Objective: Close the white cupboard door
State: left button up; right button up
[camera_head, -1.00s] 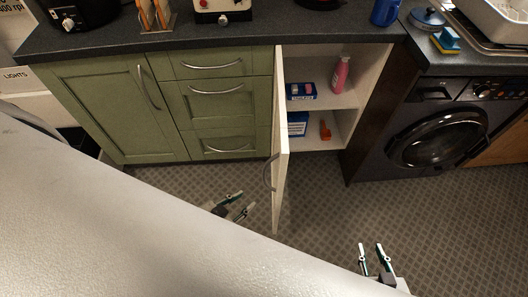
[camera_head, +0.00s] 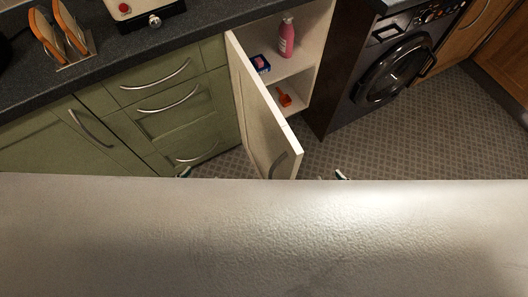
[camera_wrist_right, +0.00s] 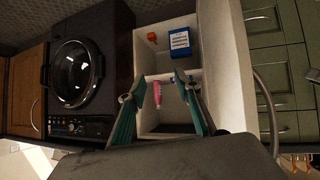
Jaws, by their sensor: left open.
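The white cupboard door (camera_head: 262,118) stands wide open in the head view, jutting out from the left side of the cupboard opening. Its handle (camera_head: 280,164) is near the free edge. In the right wrist view the door (camera_wrist_right: 232,65) is right of the open cupboard. My left gripper (camera_head: 185,172) is left of the door, mostly hidden behind my own body. My right gripper (camera_head: 342,174) is right of the door's free edge, also mostly hidden. In the right wrist view its fingers (camera_wrist_right: 159,80) are spread and empty, facing the cupboard inside.
The cupboard holds a pink bottle (camera_head: 287,38), a blue box (camera_head: 260,63) and an orange item (camera_head: 284,98). Green drawers (camera_head: 175,110) are on the left, a dark washing machine (camera_head: 385,75) on the right. Patterned floor (camera_head: 430,130) is free at the right.

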aim_at(273, 150)
jog(key=k+l+u, duration=0.2)
jog(key=k, duration=0.25)
jog(key=k+l+u, duration=0.2)
jog(key=k, duration=0.3)
jog(key=l, duration=0.1)
